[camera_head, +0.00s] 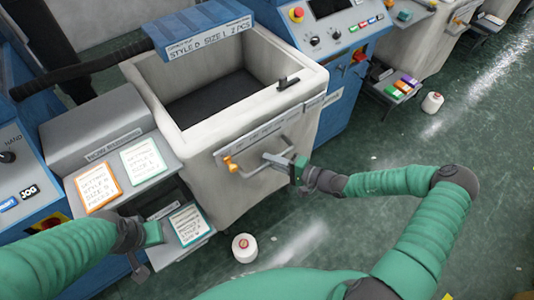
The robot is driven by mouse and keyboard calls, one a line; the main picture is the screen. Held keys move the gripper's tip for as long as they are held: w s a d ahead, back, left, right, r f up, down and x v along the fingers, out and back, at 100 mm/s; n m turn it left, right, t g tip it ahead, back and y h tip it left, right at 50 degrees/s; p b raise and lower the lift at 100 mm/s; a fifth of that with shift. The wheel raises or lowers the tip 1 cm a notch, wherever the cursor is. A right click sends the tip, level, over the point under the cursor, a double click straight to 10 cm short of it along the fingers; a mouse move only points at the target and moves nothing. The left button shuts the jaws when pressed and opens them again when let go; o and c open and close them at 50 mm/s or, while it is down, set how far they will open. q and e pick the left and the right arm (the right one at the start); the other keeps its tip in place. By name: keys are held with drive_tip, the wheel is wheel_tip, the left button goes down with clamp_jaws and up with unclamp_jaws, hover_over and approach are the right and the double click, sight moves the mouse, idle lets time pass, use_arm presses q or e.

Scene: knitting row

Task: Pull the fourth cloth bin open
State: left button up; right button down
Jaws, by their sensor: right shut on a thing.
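A cream cloth bin (205,155) with a hollow, dark-floored inside stands in the upper middle of the head view. A light bar handle (250,172) runs along its front, with an orange piece (231,163) near its left end. My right gripper (276,160) is at the right part of this handle and shut on it; its fingers hide part of the bar. My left gripper (155,233) is at the lower left, apart from the bin, over the small card shelf. Its fingers are too small and turned to read. No number for the bin is readable.
A grey desk with orange and green cards (98,187) stands left. A white yarn cone (244,248) stands on the green floor in front of the bin.

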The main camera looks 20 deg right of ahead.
drive_tip(key=s+d+p, duration=0.2)
drive_tip(key=s+d, duration=0.1)
drive_tip(key=s, duration=0.6)
drive_tip(key=s+d+p, duration=0.2)
drive_tip(key=s+d, duration=0.1)
drive_tip(key=s, duration=0.7)
drive_tip(key=s+d+p, duration=0.2)
drive_tip(key=s+d, duration=0.2)
drive_tip(key=s, duration=0.6)
drive_tip(key=shift+s+f, duration=0.15)
drive_tip(key=shift+f, duration=0.1)
drive_tip(key=shift+d, duration=0.1)
drive_tip(key=c, duration=1.4)
unclamp_jaws()
drive_tip(key=shift+o, duration=0.2)
drive_tip(key=shift+r, duration=0.1)
drive_tip(key=b+v, duration=0.2)
drive_tip(key=v, duration=1.4)
drive_tip(key=shift+s+d+r, duration=0.2)
drive_tip(key=shift+d, duration=0.1)
